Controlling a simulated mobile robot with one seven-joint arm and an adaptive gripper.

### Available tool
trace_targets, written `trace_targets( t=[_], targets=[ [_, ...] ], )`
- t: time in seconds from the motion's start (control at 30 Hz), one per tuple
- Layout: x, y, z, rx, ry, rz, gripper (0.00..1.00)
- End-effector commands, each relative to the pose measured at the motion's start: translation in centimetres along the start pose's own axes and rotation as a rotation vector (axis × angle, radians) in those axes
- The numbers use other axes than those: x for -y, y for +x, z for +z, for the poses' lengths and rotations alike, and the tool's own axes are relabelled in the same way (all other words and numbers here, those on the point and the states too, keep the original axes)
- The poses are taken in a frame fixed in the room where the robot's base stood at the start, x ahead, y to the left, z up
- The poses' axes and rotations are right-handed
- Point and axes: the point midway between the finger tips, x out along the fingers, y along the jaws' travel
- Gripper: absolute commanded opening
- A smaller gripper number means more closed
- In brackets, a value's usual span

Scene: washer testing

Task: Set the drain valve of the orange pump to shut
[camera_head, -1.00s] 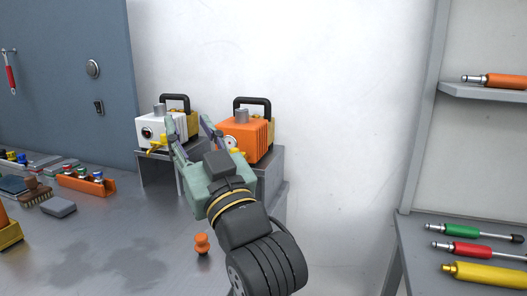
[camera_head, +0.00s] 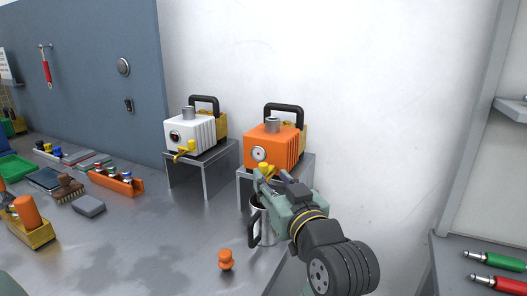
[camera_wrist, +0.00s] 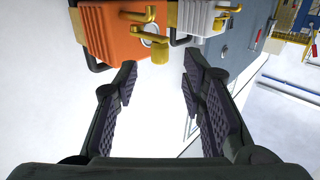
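The orange pump (camera_head: 268,147) stands on a metal stand, with a round white gauge and a yellow drain valve (camera_head: 264,169) low on its front. My gripper (camera_head: 272,177) is just in front of the pump's lower front, its fingers partly overlapping the valve. In the wrist view the orange pump (camera_wrist: 108,28) is at upper left, and yellow valve parts (camera_wrist: 159,50) lie ahead of the gap between my fingers. My gripper (camera_wrist: 160,72) is open and empty there, apart from the valve. The valve's exact setting is hard to tell.
A white pump (camera_head: 190,134) with its own yellow valve stands to the left on another stand (camera_head: 207,171). A grey metal jug (camera_head: 254,228) is below the orange pump, close to my gripper. An orange knob-shaped piece (camera_head: 226,260) stands on the bench. A wall is behind.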

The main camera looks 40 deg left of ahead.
Motion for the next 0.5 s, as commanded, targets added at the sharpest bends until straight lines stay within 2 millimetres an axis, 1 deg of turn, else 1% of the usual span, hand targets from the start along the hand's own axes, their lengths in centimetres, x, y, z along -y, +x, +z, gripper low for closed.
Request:
trace_targets(
  t=[0.03, 0.13, 0.3, 0.4, 0.5],
  targets=[
    [0.1, 0.8, -0.5, 0.008, 0.003, -0.002, 0.38],
    [0.1, 2.4, -0.1, 0.004, 0.002, -0.003, 0.38],
    [0.1, 5.0, 0.0, 0.003, 0.001, -0.001, 0.38],
    [0.0, 6.0, 0.1, 0.002, 0.000, 0.000, 0.38],
    [0.0, 6.4, 0.1, 0.001, -0.001, 0.002, 0.38]
  ],
)
